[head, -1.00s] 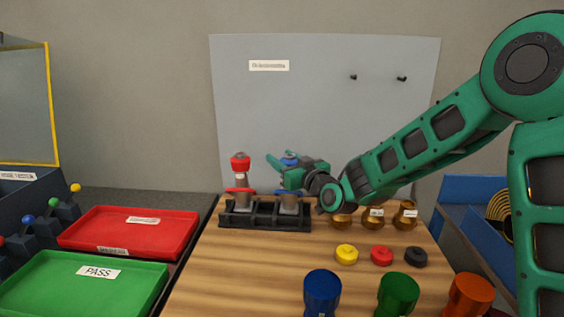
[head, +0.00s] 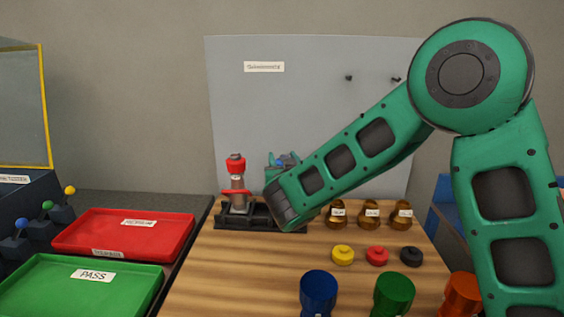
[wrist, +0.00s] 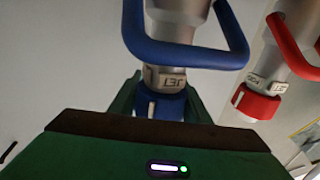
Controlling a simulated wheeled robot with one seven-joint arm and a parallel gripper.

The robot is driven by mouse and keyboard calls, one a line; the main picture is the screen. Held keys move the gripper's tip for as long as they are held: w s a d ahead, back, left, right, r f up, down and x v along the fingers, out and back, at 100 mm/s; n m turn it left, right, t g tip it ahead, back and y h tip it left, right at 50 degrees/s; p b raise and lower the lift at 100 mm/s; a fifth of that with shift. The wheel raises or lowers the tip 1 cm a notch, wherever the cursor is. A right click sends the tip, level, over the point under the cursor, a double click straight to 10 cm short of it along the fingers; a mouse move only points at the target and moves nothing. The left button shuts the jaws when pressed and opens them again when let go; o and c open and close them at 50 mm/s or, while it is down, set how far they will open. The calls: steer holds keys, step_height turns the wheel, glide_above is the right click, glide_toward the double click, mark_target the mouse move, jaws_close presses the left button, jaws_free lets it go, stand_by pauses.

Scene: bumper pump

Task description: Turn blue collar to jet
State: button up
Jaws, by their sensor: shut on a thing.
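The blue collar (wrist: 170,104) is the ring at the end of the grey pump body with the blue loop handle (wrist: 185,52) in the wrist view. My gripper (wrist: 160,106) is shut on this collar, one green finger on each side. A white mark shows on the collar, a little left of the JET label (wrist: 172,82) on the body. In the head view my gripper (head: 283,162) is at the right end of the black rack (head: 232,223), and my forearm hides most of the blue pump.
A red-collared pump (head: 237,185) stands in the rack to the left, close to my gripper. Brown pots (head: 337,217), coloured discs (head: 342,255) and cups (head: 319,292) stand on the wooden table. Red (head: 125,232) and green trays (head: 80,290) lie left.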

steer(key=shift+s+d+f+m+g+h, duration=0.15)
steer(key=shift+d+m+h, duration=0.2)
steer(key=shift+m+h, duration=1)
steer(key=shift+w+d+r+m+g+h, duration=0.15)
steer(key=shift+d+m+h, duration=0.4)
steer(key=shift+h, duration=1.3)
steer(key=shift+s+d+f+m+g+h, duration=0.1)
steer(key=shift+d+m+g+h, duration=0.1)
steer(key=shift+m+h, duration=1.2)
steer(key=o, duration=1)
steer(key=shift+o, duration=0.2)
steer(key=v, duration=1)
steer(key=shift+a+f, duration=0.1)
steer(key=shift+a, duration=0.05)
steer(key=shift+s, duration=0.25)
